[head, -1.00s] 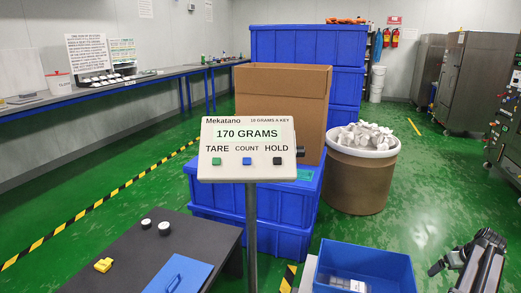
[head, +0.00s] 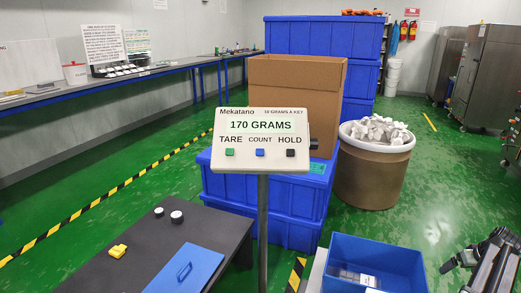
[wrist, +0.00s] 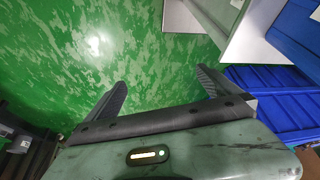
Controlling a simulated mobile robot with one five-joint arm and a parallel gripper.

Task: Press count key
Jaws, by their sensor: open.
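The Mekatano indicator (head: 233,165) is a pale sloped box on a grey post. Its display (head: 266,126) reads 170 GRAMS. Below it are three square keys: a green TARE key (head: 230,152), the blue COUNT key (head: 260,153) in the middle and a black HOLD key (head: 290,153). My gripper (wrist: 163,84) shows in the wrist view with its two dark fingers spread apart and nothing between them, over green floor. In the head view, dark parts of my arm show at the lower right, well right of the indicator and apart from it. The keys are not recognisable in the wrist view.
A dark table (head: 150,235) at lower left holds a blue clipboard-like plate (head: 187,270), a yellow object (head: 118,251) and two small round weights. Blue crates (head: 290,232) and a cardboard box (head: 295,85) stand behind the indicator. A blue bin (head: 395,258) is at lower right.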

